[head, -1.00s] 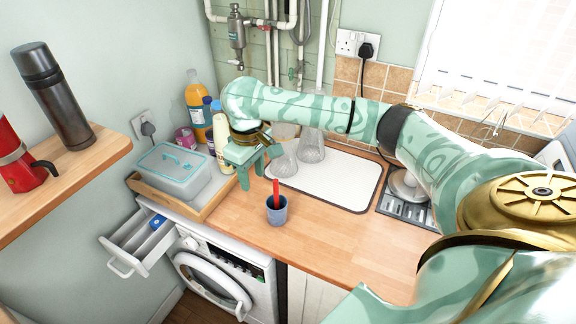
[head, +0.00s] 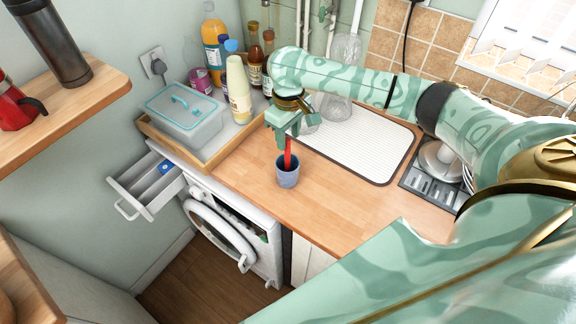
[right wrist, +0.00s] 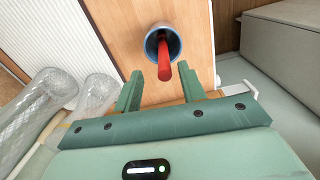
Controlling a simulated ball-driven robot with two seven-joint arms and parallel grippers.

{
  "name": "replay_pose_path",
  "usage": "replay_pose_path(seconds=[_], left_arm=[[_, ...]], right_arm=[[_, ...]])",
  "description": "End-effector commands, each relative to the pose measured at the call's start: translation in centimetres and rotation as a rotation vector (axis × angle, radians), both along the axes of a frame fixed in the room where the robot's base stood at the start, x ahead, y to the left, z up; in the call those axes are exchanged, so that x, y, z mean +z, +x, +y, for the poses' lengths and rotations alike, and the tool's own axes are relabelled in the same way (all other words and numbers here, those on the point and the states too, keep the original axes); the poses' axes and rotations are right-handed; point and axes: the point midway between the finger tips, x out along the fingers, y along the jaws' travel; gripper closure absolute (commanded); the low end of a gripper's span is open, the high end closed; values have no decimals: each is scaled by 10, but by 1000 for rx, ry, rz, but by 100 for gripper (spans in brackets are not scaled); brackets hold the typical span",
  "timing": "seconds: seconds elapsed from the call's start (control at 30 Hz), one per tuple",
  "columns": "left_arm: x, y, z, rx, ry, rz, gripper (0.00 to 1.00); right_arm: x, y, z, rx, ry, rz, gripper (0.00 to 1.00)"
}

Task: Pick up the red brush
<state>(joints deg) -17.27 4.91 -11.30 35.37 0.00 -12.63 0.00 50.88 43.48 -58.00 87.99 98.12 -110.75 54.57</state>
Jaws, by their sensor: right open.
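The red brush (head: 287,155) stands in a small blue-grey cup (head: 287,176) on the wooden counter. Its handle sticks up out of the cup; its lower end is hidden inside. My right gripper (head: 286,137) is open just above the cup, at the top of the brush handle in the head view. In the right wrist view, the brush (right wrist: 163,62) shows beyond my two spread fingers (right wrist: 161,88), roughly in line with the gap between them, and the cup (right wrist: 150,43) is around its base. I cannot tell whether the fingers touch the handle. My left gripper is not in view.
A white ribbed mat (head: 365,145) with glass vessels lies behind the cup. A tray (head: 215,150) holding a lidded box (head: 185,118) and several bottles stand to the left. A drawer (head: 146,186) is open below. Bare counter (head: 335,205) lies to the right.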

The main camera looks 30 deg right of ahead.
Motion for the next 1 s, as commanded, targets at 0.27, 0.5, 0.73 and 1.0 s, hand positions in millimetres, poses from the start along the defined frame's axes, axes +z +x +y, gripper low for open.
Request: replay_pose_path(seconds=[0.27, 0.5, 0.73, 1.0], left_arm=[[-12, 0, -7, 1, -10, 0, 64], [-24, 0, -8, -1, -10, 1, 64], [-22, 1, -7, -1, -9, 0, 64], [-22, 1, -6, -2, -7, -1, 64]], right_arm=[[-28, -2, 2, 2, 0, 2, 59], [-57, -3, 3, 2, -1, -1, 59], [-55, -3, 2, 2, -1, -3, 76], [-55, -3, 2, 2, -2, -3, 100]])
